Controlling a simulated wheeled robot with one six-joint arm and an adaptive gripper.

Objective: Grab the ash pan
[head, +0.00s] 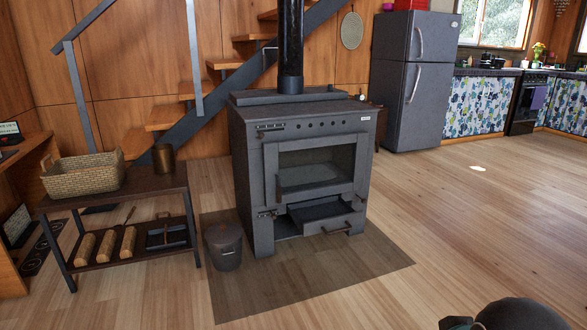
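The ash pan (316,211) is a dark metal drawer low in the front of the black wood stove (249,158). It appears to be partly pulled out, with its open top showing below the glass door. Its front panel carries a bar handle (337,229). The glass door (316,168) above it looks closed. A dark rounded part at the bottom right edge looks like my arm. My gripper's fingers are not in view, and nothing of mine touches the pan.
A lidded dark bucket (225,247) stands left of the stove on the floor mat (350,281). A low bench (148,184) further left holds a wicker basket (85,177); logs lie below. The wooden floor right of the stove is mostly clear, up to the fridge (412,85).

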